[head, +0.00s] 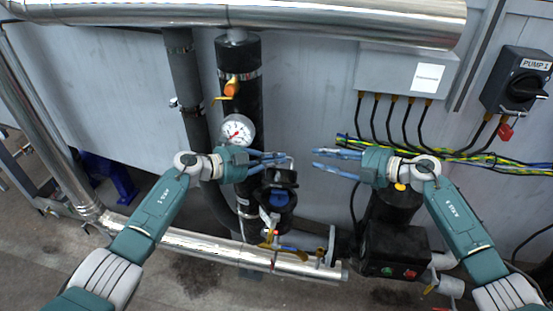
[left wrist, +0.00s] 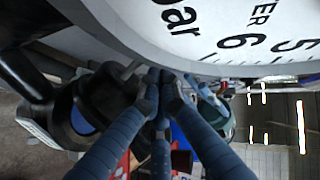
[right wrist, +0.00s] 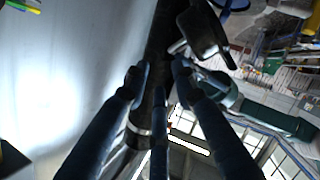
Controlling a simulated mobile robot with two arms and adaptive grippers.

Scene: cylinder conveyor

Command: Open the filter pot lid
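The filter pot (head: 276,198) is black with a blue patch and stands upright on the pipework at the centre of the head view. Its dark lid (head: 280,178) is on top and looks closed. My left gripper (head: 286,160) has its fingertips right at the top of the lid, beside a small light metal part; contact is unclear. In the left wrist view the pot (left wrist: 84,118) is at left and the fingertips are close together. My right gripper (head: 316,158) is open and empty, to the right of the lid, pointing left. A black part (right wrist: 205,35) shows beyond its fingers.
A pressure gauge (head: 237,130) sits close behind my left gripper and fills the top of the left wrist view. An orange-handled valve (head: 231,88) is above it. A black pump (head: 392,245) stands at right. Cables (head: 400,150) and a switch box (head: 518,80) are on the wall.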

